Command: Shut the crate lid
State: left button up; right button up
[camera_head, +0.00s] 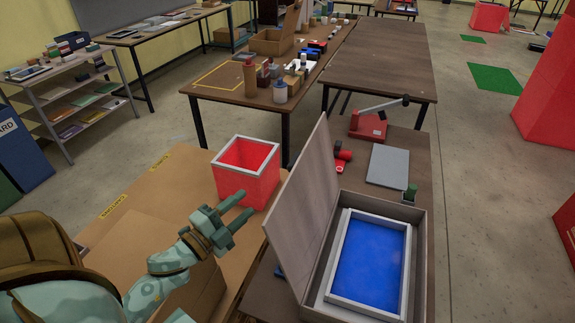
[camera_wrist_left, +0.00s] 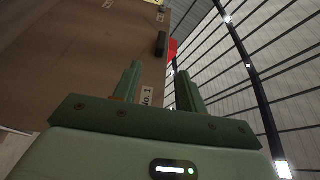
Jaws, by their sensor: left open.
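The crate (camera_head: 419,262) stands on the dark table at the lower right. Its lid (camera_head: 307,210) is raised, standing up and leaning slightly left along the crate's left side. Inside the crate lies a blue panel in a white frame (camera_head: 372,258). My left gripper (camera_head: 243,205) is open and empty, left of the lid and apart from it, next to the red bin. In the left wrist view the open fingers (camera_wrist_left: 157,82) point at a brown board (camera_wrist_left: 90,70) with a "No. 1" label and a dark handle-like piece; I cannot tell for sure that it is the lid.
A red bin with a white rim (camera_head: 246,170) stands on the cardboard-coloured surface close behind my left gripper. A grey flat plate (camera_head: 388,165), a red lever tool (camera_head: 369,126) and a small green block (camera_head: 410,192) lie behind the crate.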

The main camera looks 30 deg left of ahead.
aim_at(288, 168)
pick_arm(q)
jog(key=w+d, duration=0.1)
jog(key=w, duration=0.4)
jog(key=w+r+p, duration=0.1)
jog(key=w, duration=0.4)
jog(key=w+d+r, duration=0.1)
jog(key=w, duration=0.5)
jog(key=shift+d, duration=0.35)
jog(key=shift+r+m, duration=0.1)
jog(key=shift+m, duration=0.2)
grip_shut()
